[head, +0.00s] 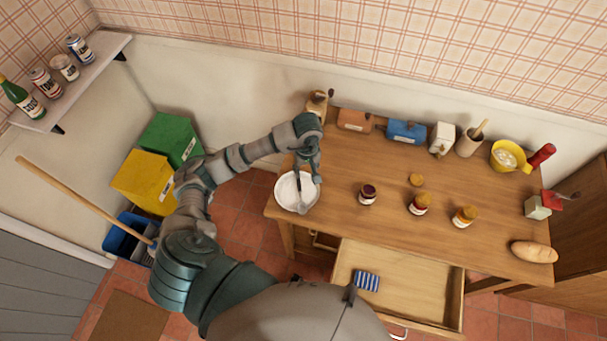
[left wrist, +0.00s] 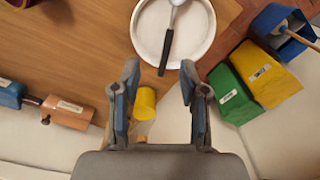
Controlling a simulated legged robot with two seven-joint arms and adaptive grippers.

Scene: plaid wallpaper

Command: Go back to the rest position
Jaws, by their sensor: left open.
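My left gripper (head: 308,172) is above the left end of the wooden table (head: 370,240), over the far edge of a white round dish (head: 284,194). In the left wrist view my left gripper (left wrist: 160,78) has its two fingers spread apart with nothing clamped between them. The dish (left wrist: 145,25) lies beyond the fingertips there, with a dark-handled spoon (left wrist: 168,50) resting in it. A yellow cylinder (left wrist: 145,103) shows in the gap between the fingers, apart from both. My right gripper is not in view.
Several jars, including a dark one (head: 368,194), stand mid-table. A drawer (head: 400,282) is open at the front with a blue striped cloth (head: 367,281). Yellow (head: 146,181) and green (head: 170,138) bins stand left of the table. A broom (head: 85,200) leans nearby.

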